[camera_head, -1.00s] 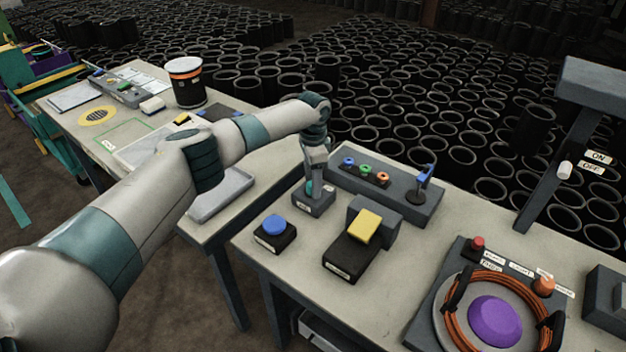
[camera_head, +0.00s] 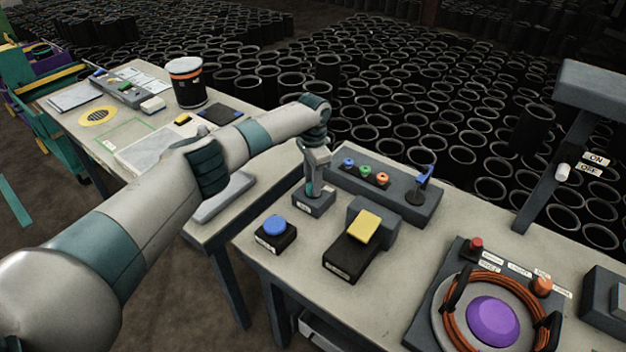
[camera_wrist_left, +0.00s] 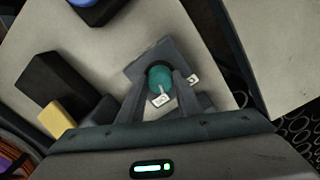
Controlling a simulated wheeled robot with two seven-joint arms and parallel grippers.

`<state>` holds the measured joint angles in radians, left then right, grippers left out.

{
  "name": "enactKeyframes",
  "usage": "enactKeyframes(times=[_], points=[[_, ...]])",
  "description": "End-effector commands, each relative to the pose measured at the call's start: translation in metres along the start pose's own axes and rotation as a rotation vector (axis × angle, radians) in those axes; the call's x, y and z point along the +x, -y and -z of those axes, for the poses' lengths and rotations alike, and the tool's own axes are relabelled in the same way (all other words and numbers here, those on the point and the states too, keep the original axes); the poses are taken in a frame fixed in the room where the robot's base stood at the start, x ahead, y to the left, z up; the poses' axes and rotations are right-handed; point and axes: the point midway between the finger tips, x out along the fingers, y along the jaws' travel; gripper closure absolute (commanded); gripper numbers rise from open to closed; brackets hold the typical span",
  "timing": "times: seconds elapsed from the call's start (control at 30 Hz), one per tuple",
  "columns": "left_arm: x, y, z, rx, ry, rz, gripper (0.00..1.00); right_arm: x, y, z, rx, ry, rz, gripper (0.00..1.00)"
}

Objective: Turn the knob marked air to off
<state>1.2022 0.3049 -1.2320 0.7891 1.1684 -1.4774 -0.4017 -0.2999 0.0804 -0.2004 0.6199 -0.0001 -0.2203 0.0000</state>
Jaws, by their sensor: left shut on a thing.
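A teal round knob (camera_wrist_left: 160,77) sits on a small dark grey box (camera_head: 313,204) near the left end of the near table. My left gripper (camera_head: 313,188) points down onto it from above. In the left wrist view its two fingers (camera_wrist_left: 160,92) stand on either side of the knob and are shut on it. Small white tags show by the knob and on the box, too small to read. In the head view the fingers mostly hide the knob. My right gripper is not in view.
A blue button box (camera_head: 275,232) and a yellow rocker switch (camera_head: 365,227) stand close in front. A grey panel (camera_head: 400,195) with coloured rings and a blue lever lies right behind the knob box. An orange cable coil (camera_head: 450,325) is at the right.

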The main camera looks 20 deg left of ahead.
Motion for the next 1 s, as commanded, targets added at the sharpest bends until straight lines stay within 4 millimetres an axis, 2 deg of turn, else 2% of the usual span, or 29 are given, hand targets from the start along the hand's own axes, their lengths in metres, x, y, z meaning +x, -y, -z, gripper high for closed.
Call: enactKeyframes(times=[0.6, 1.0], points=[[-0.005, -0.001, 0.001, -0.550, -0.003, -0.002, 0.91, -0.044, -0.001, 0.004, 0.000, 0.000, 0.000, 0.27], [-0.004, 0.001, 0.002, -0.833, -0.005, 0.001, 0.91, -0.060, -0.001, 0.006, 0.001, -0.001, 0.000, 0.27]])
